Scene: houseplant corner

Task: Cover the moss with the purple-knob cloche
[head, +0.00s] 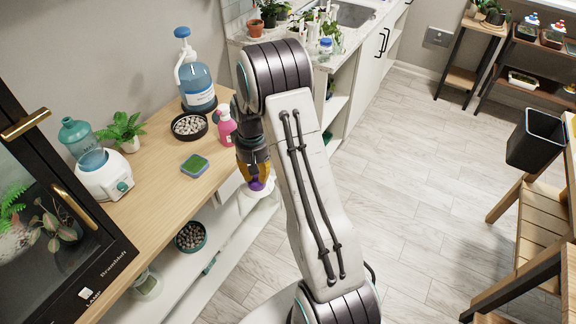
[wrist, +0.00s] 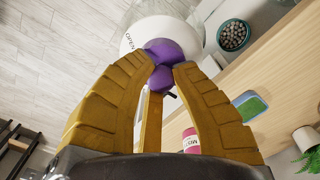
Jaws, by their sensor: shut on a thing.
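The cloche's purple knob (head: 257,184) is between the fingers of my gripper (head: 255,172), which is shut on it. In the head view, my arm hides much of the cloche. The moss is a green patch (head: 194,163) in a small blue square dish on the wooden counter, left of my gripper and apart from it. It also shows in the wrist view (wrist: 251,106).
A black bowl of pebbles (head: 189,125), a pink bottle (head: 226,127) and a blue sprayer (head: 198,88) stand near the moss. A white humidifier (head: 105,175) and a fern (head: 124,128) stand to the left. A teal bowl of pebbles (head: 190,237) is on the lower shelf.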

